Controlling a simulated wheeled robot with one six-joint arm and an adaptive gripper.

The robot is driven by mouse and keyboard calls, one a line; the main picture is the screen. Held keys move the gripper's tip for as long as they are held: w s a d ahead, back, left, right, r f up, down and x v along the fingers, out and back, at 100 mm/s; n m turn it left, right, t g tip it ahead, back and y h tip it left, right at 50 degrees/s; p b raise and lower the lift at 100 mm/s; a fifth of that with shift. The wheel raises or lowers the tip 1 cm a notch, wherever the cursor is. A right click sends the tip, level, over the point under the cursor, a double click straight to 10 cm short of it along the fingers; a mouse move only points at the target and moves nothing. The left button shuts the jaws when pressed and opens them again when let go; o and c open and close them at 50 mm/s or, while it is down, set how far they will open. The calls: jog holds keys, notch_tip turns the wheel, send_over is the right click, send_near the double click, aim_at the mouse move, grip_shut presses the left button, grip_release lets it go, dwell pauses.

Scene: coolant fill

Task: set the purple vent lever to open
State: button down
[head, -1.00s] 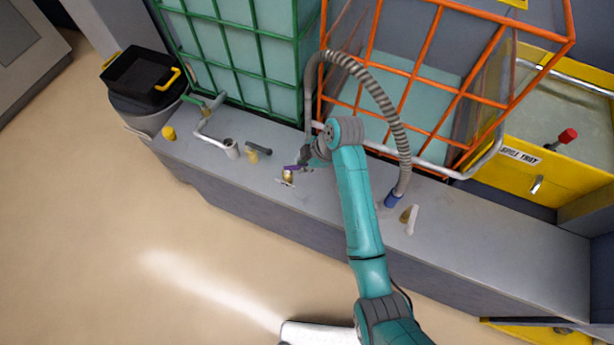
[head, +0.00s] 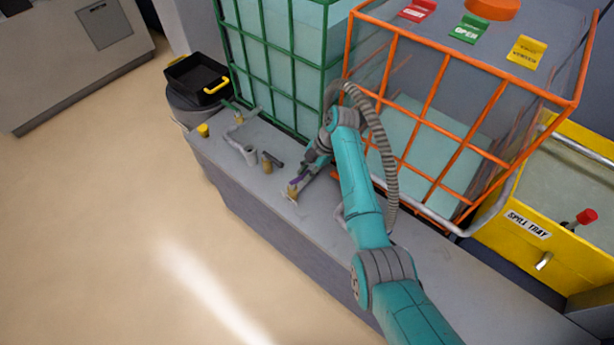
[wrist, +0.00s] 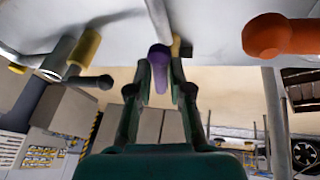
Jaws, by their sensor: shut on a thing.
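The purple vent lever (head: 296,183) sits on a small brass fitting (head: 291,191) at the front of the grey ledge, below the green-caged tank. In the wrist view the purple lever (wrist: 159,62) is between my two fingertips, with its rounded end toward the camera. My gripper (wrist: 160,80) is shut on it. In the head view my gripper (head: 306,174) reaches the lever from the upper right and hides part of it. I cannot tell the lever's exact angle.
On the ledge to the left stand a grey pipe end (head: 250,155) and a dark-handled brass valve (head: 268,164). An orange-caged tank (head: 430,130) and the yellow spill tray (head: 540,230) are at right. Open floor lies in front.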

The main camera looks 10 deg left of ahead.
aim_at(305, 173)
jog(key=shift+w+a+n, duration=0.15)
jog(key=shift+n, duration=0.35)
jog(key=c, duration=1.1)
grip_release()
notch_tip(305, 173, up, 10)
jog(key=shift+f, duration=0.1)
